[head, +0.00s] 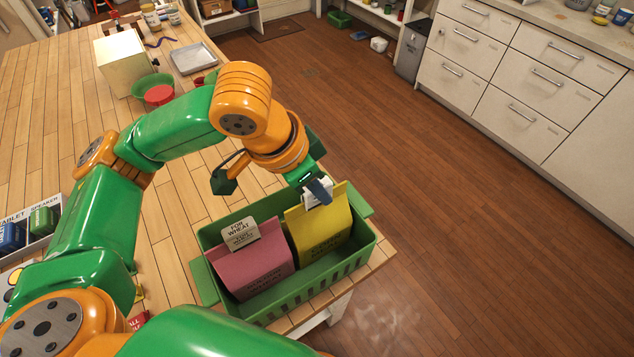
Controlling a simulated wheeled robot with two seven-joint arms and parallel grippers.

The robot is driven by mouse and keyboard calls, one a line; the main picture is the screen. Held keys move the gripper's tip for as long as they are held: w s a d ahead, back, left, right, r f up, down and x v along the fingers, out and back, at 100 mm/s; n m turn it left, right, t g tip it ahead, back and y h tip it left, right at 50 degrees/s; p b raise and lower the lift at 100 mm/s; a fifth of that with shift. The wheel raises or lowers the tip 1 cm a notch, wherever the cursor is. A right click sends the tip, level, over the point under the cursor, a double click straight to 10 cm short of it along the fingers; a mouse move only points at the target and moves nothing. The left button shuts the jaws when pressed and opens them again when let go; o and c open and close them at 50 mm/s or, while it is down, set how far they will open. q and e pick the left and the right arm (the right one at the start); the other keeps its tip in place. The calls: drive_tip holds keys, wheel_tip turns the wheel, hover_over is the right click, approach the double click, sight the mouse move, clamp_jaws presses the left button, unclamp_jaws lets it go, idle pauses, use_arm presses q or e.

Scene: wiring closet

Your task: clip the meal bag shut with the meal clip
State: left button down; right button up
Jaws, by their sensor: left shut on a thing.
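A green basket (207,283) stands at the table's near right corner. A yellow bag (322,236) stands upright in its right part; its printed label is too small to read surely. A pink bag (257,270) stands in the left part, with a card reading "FOR WHEAT" (240,233) at its top. My left gripper (318,190) is at the top edge of the yellow bag, shut on a small whitish thing (312,198), which looks like the clip. The fingers partly hide it, and I cannot tell whether it grips the bag's edge. My right gripper is out of view.
A red bowl (159,95), a green bowl (147,82), a cream box (121,62) and a grey tray (194,58) stand farther back on the table. A labelled bin (50,243) is at the left. Open floor lies right of the table.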

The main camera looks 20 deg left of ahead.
use_arm(q)
drive_tip(key=shift+f, duration=0.4)
drive_tip(key=c, duration=0.6)
unclamp_jaws()
drive_tip(key=v, duration=0.7)
drive_tip(key=shift+s, duration=0.1)
